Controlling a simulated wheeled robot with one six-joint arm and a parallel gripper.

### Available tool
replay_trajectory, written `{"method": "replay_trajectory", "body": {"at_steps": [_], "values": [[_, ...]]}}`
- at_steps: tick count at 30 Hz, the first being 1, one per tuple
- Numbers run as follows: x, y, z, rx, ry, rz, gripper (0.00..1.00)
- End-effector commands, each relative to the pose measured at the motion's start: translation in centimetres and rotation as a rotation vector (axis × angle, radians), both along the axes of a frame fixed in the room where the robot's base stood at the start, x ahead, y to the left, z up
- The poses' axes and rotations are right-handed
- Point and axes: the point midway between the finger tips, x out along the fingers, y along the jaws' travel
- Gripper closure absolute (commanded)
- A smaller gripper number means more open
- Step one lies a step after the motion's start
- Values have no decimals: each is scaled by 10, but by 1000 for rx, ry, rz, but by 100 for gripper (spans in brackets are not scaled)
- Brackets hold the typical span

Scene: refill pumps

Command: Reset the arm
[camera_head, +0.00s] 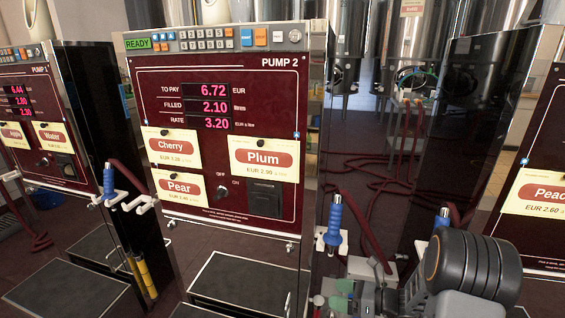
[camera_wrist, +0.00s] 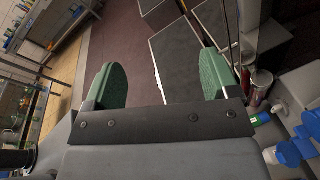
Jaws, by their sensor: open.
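My arm (camera_head: 470,268) is folded at the lower right of the head view. Beyond the fingers lie the dark red floor and dark floor plates. Pump 2 (camera_head: 218,145) stands upright in front of me, its display reading 6.72, 2.10 and 3.20. Cherry (camera_head: 172,148), Plum (camera_head: 264,157) and Pear (camera_head: 179,186) cards are on its panel.
Pump 1 (camera_head: 42,135) stands at left and a pump with a Peach card (camera_head: 540,192) at right. A blue-handled nozzle (camera_head: 333,222) hangs beside pump 2. Red hoses (camera_head: 375,190) lie behind. Shelves (camera_wrist: 48,40) stand at left in the wrist view.

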Motion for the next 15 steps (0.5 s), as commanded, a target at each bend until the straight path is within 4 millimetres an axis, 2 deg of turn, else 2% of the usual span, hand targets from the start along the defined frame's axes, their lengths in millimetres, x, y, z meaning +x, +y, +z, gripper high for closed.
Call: {"method": "replay_trajectory", "body": {"at_steps": [1, 3, 6, 8, 12, 15], "values": [[-14, 17, 48, -114, -86, 129, 19], [-37, 33, 83, -279, -212, 312, 19], [-71, 45, 128, -511, -408, 574, 19], [-88, 47, 152, -650, -532, 729, 19], [-119, 38, 205, -949, -818, 1068, 19], [-131, 27, 239, -1134, -997, 1274, 19]]}}
